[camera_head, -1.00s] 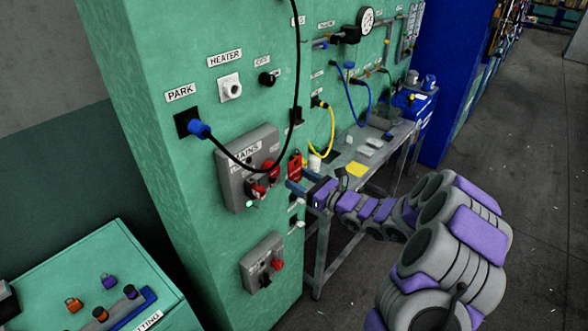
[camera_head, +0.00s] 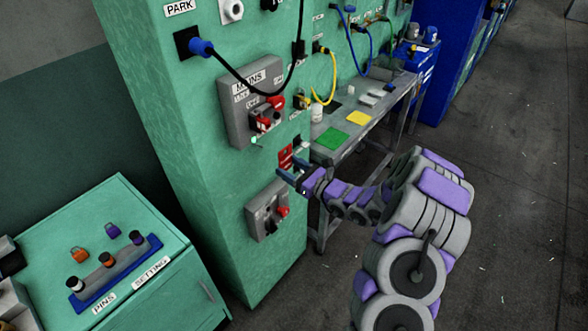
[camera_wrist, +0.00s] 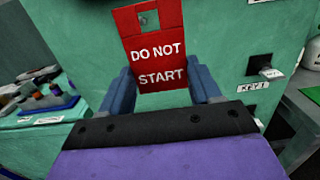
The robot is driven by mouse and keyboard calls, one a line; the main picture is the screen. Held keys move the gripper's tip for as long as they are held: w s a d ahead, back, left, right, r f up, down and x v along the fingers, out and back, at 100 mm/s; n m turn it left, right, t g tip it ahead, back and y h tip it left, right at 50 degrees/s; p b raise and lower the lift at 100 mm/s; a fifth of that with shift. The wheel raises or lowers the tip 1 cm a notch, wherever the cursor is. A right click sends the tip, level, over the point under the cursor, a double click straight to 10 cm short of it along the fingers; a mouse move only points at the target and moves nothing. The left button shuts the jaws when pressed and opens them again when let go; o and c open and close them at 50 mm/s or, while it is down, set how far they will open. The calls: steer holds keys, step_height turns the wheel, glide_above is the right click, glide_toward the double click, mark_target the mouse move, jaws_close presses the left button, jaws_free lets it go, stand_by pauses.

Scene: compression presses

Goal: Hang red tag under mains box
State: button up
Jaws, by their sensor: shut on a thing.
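The red tag (camera_wrist: 155,50) reads "DO NOT START" in the wrist view and has a hole near its top. My gripper (camera_wrist: 155,88) is shut on its lower part, one blue finger at each side. In the head view the tag (camera_head: 285,157) and my gripper (camera_head: 290,172) are in front of the green panel, below and right of the mains box (camera_head: 235,100). The grey mains box has red parts on its front and a small pale peg (camera_head: 257,140) at its lower edge. The tag appears apart from that peg.
A smaller grey box (camera_head: 262,215) with a red knob sits on the panel just below my gripper. A black cable (camera_head: 245,90) loops from a blue plug across the mains box. A workbench (camera_head: 345,140) stands right of the panel; a green cabinet (camera_head: 150,290) stands at lower left.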

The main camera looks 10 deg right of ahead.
glide_toward(256, 158)
step_height(256, 158, up, 2)
steer(key=a, duration=0.2)
steer(key=w+d, duration=0.1)
steer(key=d, duration=0.1)
steer(key=shift+w+d+f, duration=0.1)
steer(key=shift+w+d, duration=0.2)
steer(key=shift+w, duration=0.3)
steer(key=a, duration=0.2)
steer(key=w+a, duration=0.1)
steer(key=a, duration=0.1)
steer(key=shift+w+f+b, duration=0.1)
steer(key=shift+w+b, duration=0.1)
steer(key=shift+b, duration=0.1)
steer(key=shift+w, duration=0.2)
steer(key=shift+w+d, duration=0.1)
steer(key=shift+w, duration=0.05)
steer(key=shift+w+d+f, duration=0.35)
steer(key=shift+d, duration=0.05)
steer(key=shift+w+a+f, duration=0.15)
steer(key=shift+a+f, duration=0.05)
steer(key=shift+a, duration=0.5)
